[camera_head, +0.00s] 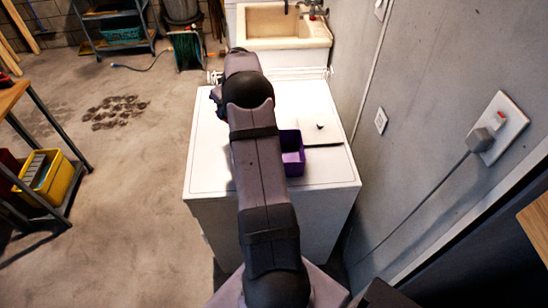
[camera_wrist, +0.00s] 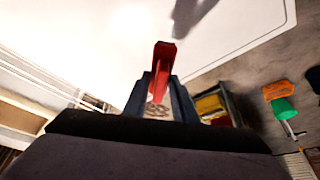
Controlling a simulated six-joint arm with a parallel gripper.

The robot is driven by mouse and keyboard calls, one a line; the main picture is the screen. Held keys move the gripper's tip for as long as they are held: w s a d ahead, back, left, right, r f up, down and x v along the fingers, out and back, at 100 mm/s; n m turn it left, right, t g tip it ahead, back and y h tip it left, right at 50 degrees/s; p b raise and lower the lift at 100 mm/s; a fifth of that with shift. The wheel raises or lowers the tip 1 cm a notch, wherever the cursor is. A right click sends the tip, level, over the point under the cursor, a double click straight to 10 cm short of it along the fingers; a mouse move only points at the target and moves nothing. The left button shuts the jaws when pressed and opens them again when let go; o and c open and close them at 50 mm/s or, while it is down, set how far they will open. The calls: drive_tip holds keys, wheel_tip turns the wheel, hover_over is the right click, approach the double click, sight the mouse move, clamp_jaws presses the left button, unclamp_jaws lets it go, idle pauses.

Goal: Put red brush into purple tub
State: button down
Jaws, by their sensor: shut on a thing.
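The purple tub (camera_head: 292,152) stands on the white machine top in the head view, its left part hidden behind my arm. My gripper (camera_wrist: 162,82) is shut on the red brush (camera_wrist: 163,58) in the wrist view. The brush sticks out past the fingertips, and a shadow lies on the white surface beyond it. The tub cannot be made out in the wrist view.
The white machine top (camera_head: 210,150) is mostly bare. A pale flat thing with a small dark item (camera_head: 320,126) lies behind the tub. A grey wall with a plug (camera_head: 481,141) borders the right. A sink (camera_head: 282,24) is at the back.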

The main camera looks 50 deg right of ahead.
drive_tip(key=s+d+r+m, duration=0.2)
drive_tip(key=s+d+r, duration=0.45)
drive_tip(key=s, duration=0.45)
drive_tip(key=s+a+f+m+g+h, duration=0.1)
drive_tip(key=s+a+f+m+h, duration=0.1)
drive_tip(key=s+f+m, duration=0.4)
drive_tip(key=s+h, duration=0.1)
drive_tip(key=s, duration=0.2)
drive_tip(key=shift+s+f, duration=0.2)
drive_tip(key=shift+g, duration=0.3)
drive_tip(key=shift+f+p, duration=0.65)
drive_tip(key=shift+f, duration=4.4)
